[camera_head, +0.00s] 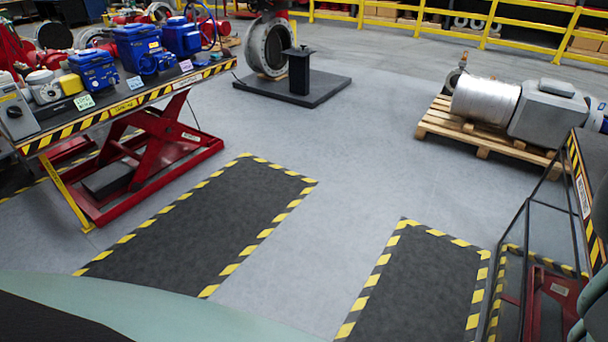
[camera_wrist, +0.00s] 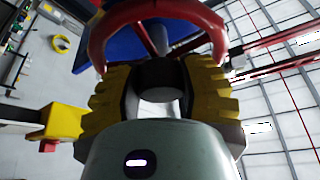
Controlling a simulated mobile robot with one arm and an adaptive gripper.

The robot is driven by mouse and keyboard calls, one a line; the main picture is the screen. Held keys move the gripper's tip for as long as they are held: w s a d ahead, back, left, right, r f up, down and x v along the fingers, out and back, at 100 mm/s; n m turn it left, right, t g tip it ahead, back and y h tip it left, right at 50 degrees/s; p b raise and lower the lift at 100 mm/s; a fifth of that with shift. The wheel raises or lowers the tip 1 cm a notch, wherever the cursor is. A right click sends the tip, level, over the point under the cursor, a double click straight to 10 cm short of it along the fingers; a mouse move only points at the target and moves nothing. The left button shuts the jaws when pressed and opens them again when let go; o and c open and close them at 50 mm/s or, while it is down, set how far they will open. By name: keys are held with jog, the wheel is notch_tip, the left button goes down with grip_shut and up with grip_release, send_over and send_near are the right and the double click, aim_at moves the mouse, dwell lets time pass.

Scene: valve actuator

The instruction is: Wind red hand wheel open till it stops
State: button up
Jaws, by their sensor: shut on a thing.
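The red hand wheel (camera_wrist: 155,12) shows in the wrist view as a thick curved rim across the top, cut off by the picture edge. A spoke and a grey hub part show inside the rim, in front of a blue body (camera_wrist: 105,42). My gripper (camera_wrist: 160,85), with ribbed yellow fingers and dark pads, is at the near side of the wheel. It is shut on the wheel, with a dark rounded part between the pads. The exact contact is partly hidden by the fingers. In the head view I can make out neither my gripper nor this wheel.
The head view shows a lift table (camera_head: 155,97) with blue actuators (camera_head: 92,70) at left, a flanged valve (camera_head: 268,48) on a dark plate at the back, and a loaded pallet (camera_head: 470,127) at right. The floor between (camera_head: 345,150) is clear.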

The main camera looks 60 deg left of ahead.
jog(key=shift+f, duration=0.15)
jog(key=o, duration=1.2)
jog(key=shift+a, duration=0.1)
jog(key=v, duration=1.2)
jog(key=shift+w, duration=0.1)
